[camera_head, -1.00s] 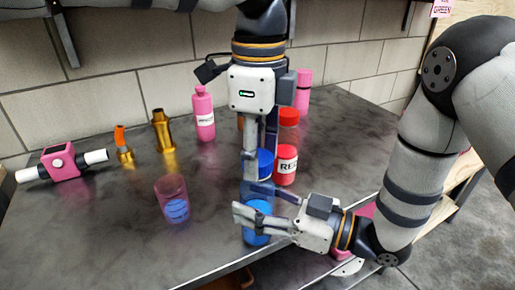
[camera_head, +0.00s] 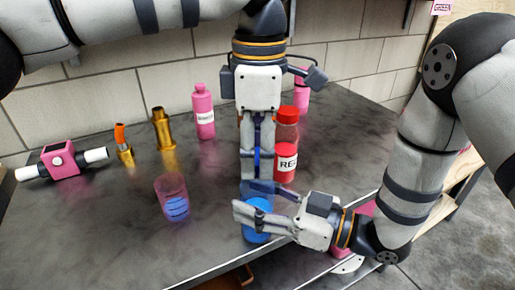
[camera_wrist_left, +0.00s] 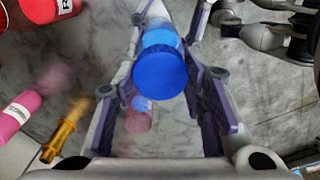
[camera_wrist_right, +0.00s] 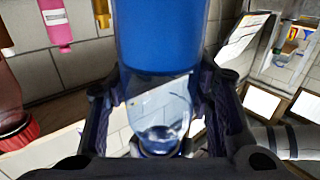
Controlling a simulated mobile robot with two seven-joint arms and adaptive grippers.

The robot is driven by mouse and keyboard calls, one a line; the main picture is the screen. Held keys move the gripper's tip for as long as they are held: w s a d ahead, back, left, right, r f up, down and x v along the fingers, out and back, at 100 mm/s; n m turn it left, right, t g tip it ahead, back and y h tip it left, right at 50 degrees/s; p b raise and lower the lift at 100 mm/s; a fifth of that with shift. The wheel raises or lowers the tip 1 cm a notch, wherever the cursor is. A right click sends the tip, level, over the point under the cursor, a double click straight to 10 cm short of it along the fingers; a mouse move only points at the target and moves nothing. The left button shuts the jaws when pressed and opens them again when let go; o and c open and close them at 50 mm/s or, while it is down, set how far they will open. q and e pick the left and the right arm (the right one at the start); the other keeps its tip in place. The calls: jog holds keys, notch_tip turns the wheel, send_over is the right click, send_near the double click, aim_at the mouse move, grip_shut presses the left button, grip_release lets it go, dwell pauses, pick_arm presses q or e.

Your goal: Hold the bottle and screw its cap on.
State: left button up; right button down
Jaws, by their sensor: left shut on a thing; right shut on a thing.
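The bottle (camera_head: 257,234), clear with blue contents, stands near the table's front edge. My right gripper (camera_head: 250,215) is shut around its side. In the right wrist view the blue lower part of the bottle (camera_wrist_right: 158,35) is at the top, with its clear upper part (camera_wrist_right: 165,105) below. My left gripper (camera_head: 254,182) points down directly above the bottle and is shut on the blue cap (camera_head: 258,160). In the left wrist view the cap (camera_wrist_left: 160,75) is between the fingers, lined up with the bottle. The fingers hide the join, so I cannot tell whether the cap is seated.
A red bottle (camera_head: 286,163) stands close to my left gripper on the right. A pink cup (camera_head: 171,190) with blue inside stands to the left. A pink bottle (camera_head: 203,115), brass fittings (camera_head: 163,130) and a pink-and-white valve (camera_head: 61,161) stand farther back. The front-left tabletop is clear.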

pick_arm(q)
jog(key=m, duration=1)
jog(key=shift+m, duration=0.3)
jog(key=o, duration=1.3)
jog(key=shift+r, duration=2.25)
jog(key=shift+c, duration=0.4)
